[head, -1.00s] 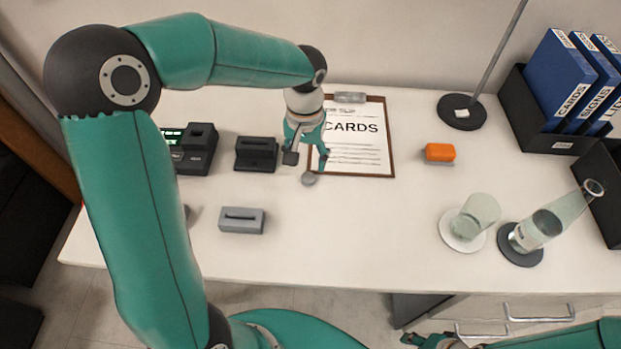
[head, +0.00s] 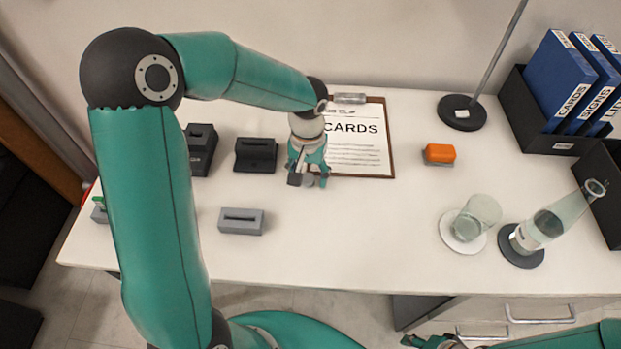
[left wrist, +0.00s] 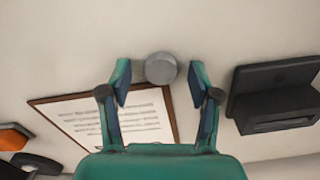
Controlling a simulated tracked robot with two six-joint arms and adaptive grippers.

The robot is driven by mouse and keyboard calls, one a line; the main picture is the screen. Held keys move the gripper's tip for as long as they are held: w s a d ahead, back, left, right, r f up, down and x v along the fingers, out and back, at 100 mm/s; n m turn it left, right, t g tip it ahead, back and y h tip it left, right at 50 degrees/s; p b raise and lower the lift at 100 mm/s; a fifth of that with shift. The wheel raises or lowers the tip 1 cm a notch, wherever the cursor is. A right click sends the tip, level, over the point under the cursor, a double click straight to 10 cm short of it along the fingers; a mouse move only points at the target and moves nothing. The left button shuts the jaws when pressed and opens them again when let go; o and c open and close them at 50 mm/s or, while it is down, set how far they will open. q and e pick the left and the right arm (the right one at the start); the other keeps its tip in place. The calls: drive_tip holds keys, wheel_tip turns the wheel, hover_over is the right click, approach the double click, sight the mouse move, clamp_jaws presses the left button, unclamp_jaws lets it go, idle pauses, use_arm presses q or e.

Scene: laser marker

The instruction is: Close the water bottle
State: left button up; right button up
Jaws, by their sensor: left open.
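The water bottle (head: 558,219) is clear glass and stands on a dark round coaster (head: 521,257) at the right of the desk. Its mouth (head: 594,188) shows no cap. A small grey round cap (head: 308,181) lies on the desk near the clipboard's lower left corner. My left gripper (head: 307,181) is open and low over the cap, partly hiding it in the head view. In the left wrist view the cap (left wrist: 161,68) shows between the spread fingertips, with none clearly touching it. My right gripper (head: 428,341) is partly visible at the bottom edge; its jaws are unclear.
A clipboard (head: 366,160) lies beside the left gripper. A black slotted block (head: 256,155) and a grey one (head: 241,221) are to its left. An orange-topped block (head: 439,154), a glass (head: 477,216) and a lamp base (head: 461,113) stand right. The front middle desk is clear.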

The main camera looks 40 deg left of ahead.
sight(308, 178)
use_arm(q)
drive_tip(key=c, duration=0.8)
wheel_tip(308, 178, up, 20)
drive_tip(key=p, duration=0.2)
drive_tip(key=shift+p, duration=0.3)
idle(0.5)
